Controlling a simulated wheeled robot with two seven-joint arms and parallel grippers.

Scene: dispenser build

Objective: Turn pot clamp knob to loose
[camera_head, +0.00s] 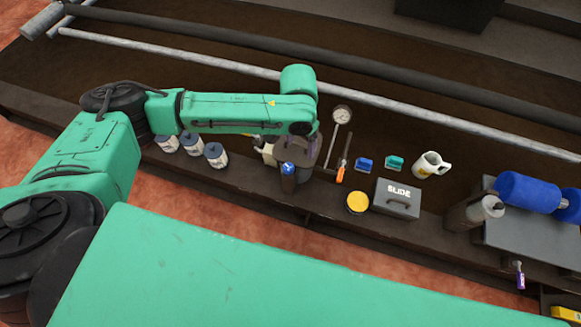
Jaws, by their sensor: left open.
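My left arm reaches in from the left, and my left gripper (312,148) is at its end, pointing down over a dark round pot-like part (296,148) on the bench. The gripper is open; its fingers are small and partly hidden by my wrist. A dark upright piece with a blue top (288,170) stands at the front of the pot-like part, just left of and nearer than the gripper. I cannot tell for sure whether this is the clamp knob, or whether the fingers touch anything. My right gripper is not in view.
Three labelled jars (215,155) stand left of the pot. To the right are a dial gauge (342,115), an orange-handled tool (341,173), a yellow lid (357,202), a grey "SLIDE" box (397,199), a white mug (431,165) and a blue roller (527,191). Long pipes (250,70) run behind.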

